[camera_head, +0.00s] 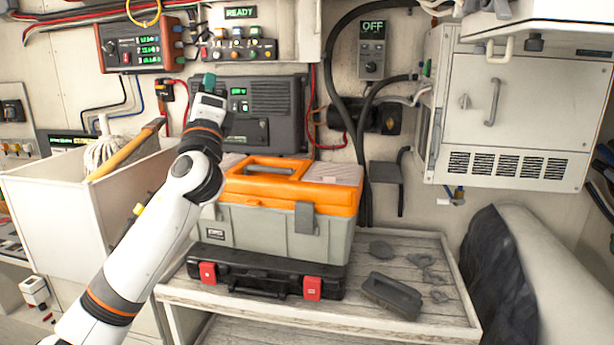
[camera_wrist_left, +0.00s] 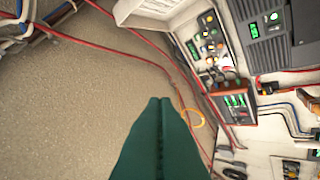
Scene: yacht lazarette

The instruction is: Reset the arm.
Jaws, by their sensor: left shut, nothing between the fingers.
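My left arm comes in from the lower left of the head view and reaches up past the orange-lidded toolbox. Its gripper (camera_head: 209,82) is in front of the wall equipment, with green fingertips pointing up. In the left wrist view the two green fingers (camera_wrist_left: 161,105) lie side by side, shut and empty. Behind them are the beige wall and red cables. My right gripper does not show in either view.
The toolbox (camera_head: 270,228) stands on a black case (camera_head: 262,275) on a wooden bench (camera_head: 420,322). A panel with buttons (camera_head: 238,50) and a red-framed meter box (camera_head: 140,47) are near the gripper. A white bin (camera_head: 60,215) with a mop stands left. A white cabinet (camera_head: 520,110) hangs right.

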